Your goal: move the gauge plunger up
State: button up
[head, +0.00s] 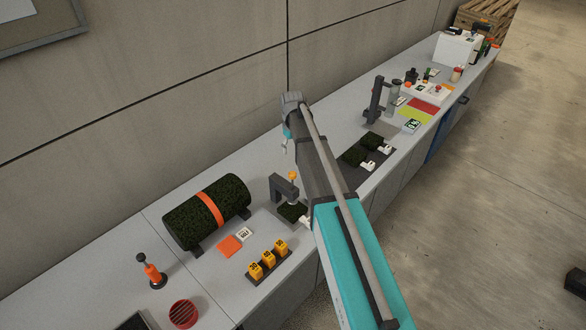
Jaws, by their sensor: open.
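A small dark bracket gauge (281,187) stands on the bench left of my arm. An orange knob (293,175) shows at its top and looks like the plunger's head. A dark green turf piece (292,211) lies under it. How high the plunger sits is too small to tell. My arm crosses the middle of the view, just right of the gauge. My gripper cannot be made out; the arm hides the space behind it. Nothing is seen touching the gauge.
A turf roll (205,212) with an orange band lies left of the gauge. Yellow weights (268,258) stand in front. Turf samples on a dark mat (349,173) and a taller dark stand (376,101) are to the right. A wall runs behind the bench.

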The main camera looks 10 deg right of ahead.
aim_at(293, 172)
jog(key=shift+f, duration=0.15)
dwell(0.4)
notch_tip(293, 172, down, 14)
jog(key=b, duration=1.4)
jog(key=shift+r, duration=0.25)
jog(key=shift+w+r, duration=0.1)
grip_shut()
